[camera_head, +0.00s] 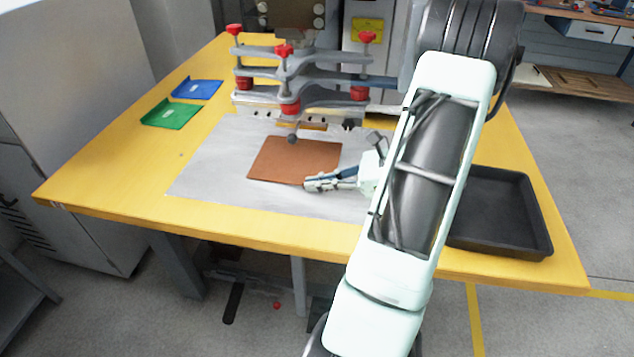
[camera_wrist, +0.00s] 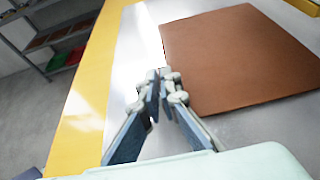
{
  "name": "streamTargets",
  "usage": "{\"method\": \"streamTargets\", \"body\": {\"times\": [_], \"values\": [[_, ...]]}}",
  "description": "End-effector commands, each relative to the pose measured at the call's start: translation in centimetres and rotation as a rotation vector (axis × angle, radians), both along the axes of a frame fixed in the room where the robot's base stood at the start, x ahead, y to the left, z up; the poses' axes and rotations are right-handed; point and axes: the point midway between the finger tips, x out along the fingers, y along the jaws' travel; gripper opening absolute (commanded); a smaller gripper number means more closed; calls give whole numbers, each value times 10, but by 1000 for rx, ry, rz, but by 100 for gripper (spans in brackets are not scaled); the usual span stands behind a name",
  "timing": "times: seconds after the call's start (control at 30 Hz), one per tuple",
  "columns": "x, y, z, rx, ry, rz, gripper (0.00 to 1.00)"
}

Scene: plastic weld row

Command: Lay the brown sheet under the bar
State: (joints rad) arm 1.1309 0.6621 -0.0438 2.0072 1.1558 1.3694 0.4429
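The brown sheet (camera_head: 293,158) lies on the light grey mat in front of the welding press, its far edge close to the press. In the wrist view the sheet (camera_wrist: 240,60) fills the upper right. The grey bar (camera_head: 325,102) of the press, with red knobs, stands above and behind the sheet. My gripper (camera_head: 308,185) is low at the sheet's near right corner. In the wrist view my gripper's fingertips (camera_wrist: 164,82) are together beside the sheet's near edge. The right finger overlaps that edge in the picture, and I see no sheet between the fingers. Contact is unclear.
A green piece (camera_head: 170,114) and a blue piece (camera_head: 197,88) lie at the table's left. A black tray (camera_head: 548,236) stands at the right behind my arm. The mat (camera_head: 215,178) is clear left of the sheet. The yellow table edge (camera_head: 215,236) runs along the front.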

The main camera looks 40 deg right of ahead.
Motion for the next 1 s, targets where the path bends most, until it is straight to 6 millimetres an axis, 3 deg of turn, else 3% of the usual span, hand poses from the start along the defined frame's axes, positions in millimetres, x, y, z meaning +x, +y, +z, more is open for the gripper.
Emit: {"method": "streamTargets", "body": {"times": [0.97,1.0], "values": [[0,0,-2,0,-1,0,0],[0,0,-2,0,-1,0,5]]}}
